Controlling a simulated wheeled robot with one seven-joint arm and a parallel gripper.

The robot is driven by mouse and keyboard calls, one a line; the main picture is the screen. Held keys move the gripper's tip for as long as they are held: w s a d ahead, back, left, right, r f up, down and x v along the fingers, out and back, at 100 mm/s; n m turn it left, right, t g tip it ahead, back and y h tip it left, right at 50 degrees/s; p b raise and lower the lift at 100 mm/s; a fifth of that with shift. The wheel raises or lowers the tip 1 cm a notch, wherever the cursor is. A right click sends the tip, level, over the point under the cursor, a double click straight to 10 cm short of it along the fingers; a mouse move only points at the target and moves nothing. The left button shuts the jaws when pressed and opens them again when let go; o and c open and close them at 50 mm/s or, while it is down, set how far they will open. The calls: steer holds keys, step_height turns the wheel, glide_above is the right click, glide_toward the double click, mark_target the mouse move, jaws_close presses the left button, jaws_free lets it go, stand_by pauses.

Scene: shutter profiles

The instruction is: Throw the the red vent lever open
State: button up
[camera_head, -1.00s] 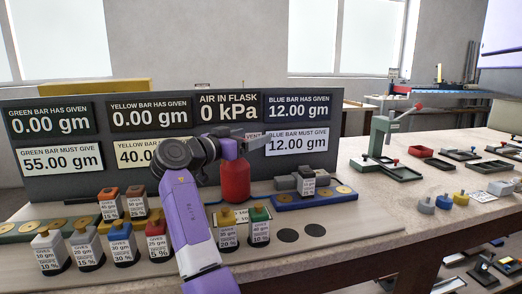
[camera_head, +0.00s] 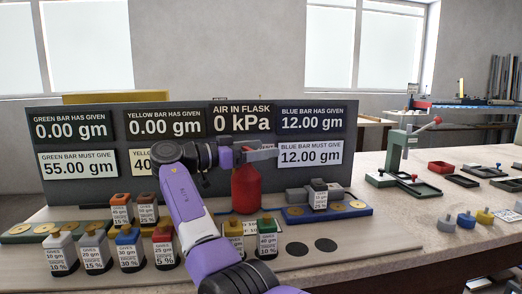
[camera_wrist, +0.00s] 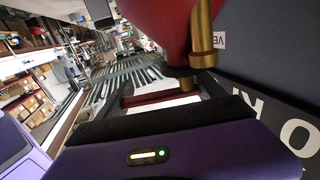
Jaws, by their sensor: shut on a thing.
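A red flask (camera_head: 246,190) stands in front of the grey display panel. My gripper (camera_head: 262,155) is just above it, at the panel face, and covers most of the vent label. In the wrist view, a short red lever (camera_wrist: 150,98) lies across between my gripper's fingers (camera_wrist: 158,102), beside a brass pipe (camera_wrist: 202,35) and the red flask body (camera_wrist: 160,20). My gripper is shut on the red lever. In the head view my wrist and fingers hide the lever. The air display (camera_head: 235,121) reads 0 kPa.
Several coloured-top weights (camera_head: 125,250) stand at the front left of the bench. A blue bar (camera_head: 325,212) holding grey weights is right of the flask. A green press (camera_head: 400,150) and small trays stand farther right. The bench between is mostly clear.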

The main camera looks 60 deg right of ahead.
steer(key=shift+f, duration=0.1)
steer(key=o, duration=2.1)
steer(key=shift+c, duration=0.2)
steer(key=v, duration=0.7)
steer(key=shift+w+a, duration=0.2)
steer(key=shift+a, duration=0.1)
